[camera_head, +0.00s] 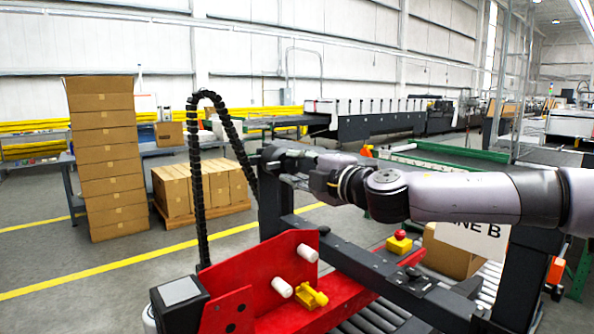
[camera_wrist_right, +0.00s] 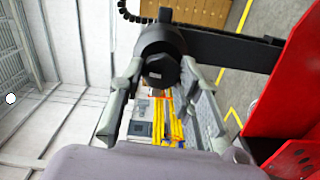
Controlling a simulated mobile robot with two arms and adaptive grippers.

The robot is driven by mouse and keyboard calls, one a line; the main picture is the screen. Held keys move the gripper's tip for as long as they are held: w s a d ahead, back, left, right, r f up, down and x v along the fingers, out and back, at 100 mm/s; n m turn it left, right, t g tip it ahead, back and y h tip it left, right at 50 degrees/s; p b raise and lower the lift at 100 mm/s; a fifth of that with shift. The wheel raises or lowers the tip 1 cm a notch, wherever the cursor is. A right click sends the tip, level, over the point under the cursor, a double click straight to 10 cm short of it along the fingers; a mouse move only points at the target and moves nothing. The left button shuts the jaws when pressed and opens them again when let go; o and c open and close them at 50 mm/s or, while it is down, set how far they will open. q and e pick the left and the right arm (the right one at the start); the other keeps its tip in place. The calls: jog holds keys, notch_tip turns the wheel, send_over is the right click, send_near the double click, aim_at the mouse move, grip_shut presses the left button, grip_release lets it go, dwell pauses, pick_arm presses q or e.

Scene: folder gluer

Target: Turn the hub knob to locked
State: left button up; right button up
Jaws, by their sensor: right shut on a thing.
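The hub knob (camera_wrist_right: 158,68) is a dark round piece with a faceted end face, seen in the right wrist view, with a dark bar standing up above it. My right gripper (camera_wrist_right: 160,80) has one finger on each side of the knob and is shut on it. In the head view my right gripper (camera_head: 285,165) reaches in from the right to the top of the black upright post (camera_head: 272,203). There the fingers and wrist hide most of the knob. I cannot read any locked marking. My left gripper is not in view.
A red plate (camera_head: 262,268) with white rollers (camera_head: 307,253) and a yellow handle (camera_head: 311,297) stands in front, below the arm. A black cable chain (camera_head: 197,180) loops up left of the post. Stacked cartons (camera_head: 107,160) stand at left. A black crossbeam (camera_head: 375,268) runs to the right.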

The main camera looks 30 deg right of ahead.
jog(key=shift+f+n, duration=0.15)
jog(key=shift+n, duration=0.35)
jog(key=o, duration=1.1)
jog(key=shift+s, duration=0.1)
jog(key=s, duration=0.8)
jog(key=s+d, duration=0.1)
jog(key=s, duration=0.2)
jog(key=shift+s, duration=0.4)
